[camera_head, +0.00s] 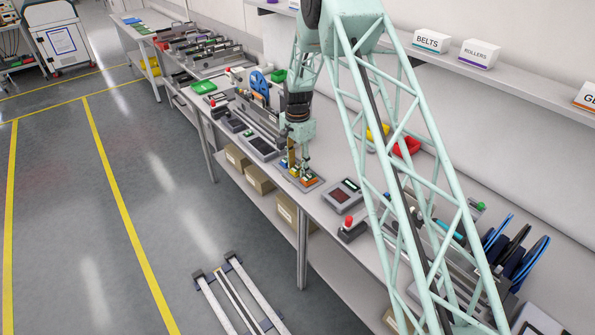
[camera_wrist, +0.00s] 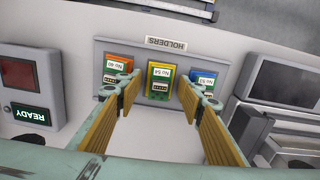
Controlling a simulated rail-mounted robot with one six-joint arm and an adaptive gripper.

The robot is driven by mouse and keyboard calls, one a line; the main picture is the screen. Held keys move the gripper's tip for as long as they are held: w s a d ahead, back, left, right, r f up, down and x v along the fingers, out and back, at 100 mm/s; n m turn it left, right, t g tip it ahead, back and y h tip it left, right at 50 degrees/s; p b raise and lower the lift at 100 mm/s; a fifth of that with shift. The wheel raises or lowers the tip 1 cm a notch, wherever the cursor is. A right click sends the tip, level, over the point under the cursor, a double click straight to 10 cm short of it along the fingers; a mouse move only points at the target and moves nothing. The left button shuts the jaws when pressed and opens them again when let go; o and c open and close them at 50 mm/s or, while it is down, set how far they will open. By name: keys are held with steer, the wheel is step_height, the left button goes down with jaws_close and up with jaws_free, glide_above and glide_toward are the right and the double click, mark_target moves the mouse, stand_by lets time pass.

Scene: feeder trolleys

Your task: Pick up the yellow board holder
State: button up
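The yellow board holder (camera_wrist: 160,66) is in the middle of a grey tray (camera_wrist: 222,62) labelled HOLDERS, with a small green board and a white label on it. An orange holder (camera_wrist: 126,61) is to its left and a blue holder (camera_wrist: 210,76) to its right. My gripper (camera_wrist: 160,92) is open and empty. Its two ribbed pads stand on either side of the yellow holder's column in the picture, and I see no contact. In the head view my gripper (camera_head: 299,163) hangs over the tray (camera_head: 317,184), and the yellow holder is hard to single out there.
A box with a READY screen (camera_wrist: 30,113) stands left of the tray in the wrist view; a grey dark-screened device (camera_wrist: 286,84) stands to the right. In the head view, a red-button box (camera_head: 348,224) sits near the bench edge. A shelf (camera_head: 545,88) runs along the wall.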

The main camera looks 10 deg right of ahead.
steer(key=c, duration=1)
steer(key=shift+o, duration=0.2)
steer(key=shift+r, duration=0.1)
steer(key=shift+r, duration=1.55)
steer(key=shift+s+r, duration=0.1)
steer(key=shift+s, duration=0.1)
steer(key=s, duration=0.5)
steer(key=s+d+r+b, duration=0.1)
steer(key=s, duration=0.9)
steer(key=shift+s+d+r, duration=0.15)
steer(key=shift+s+r, duration=0.1)
steer(key=shift+s, duration=0.05)
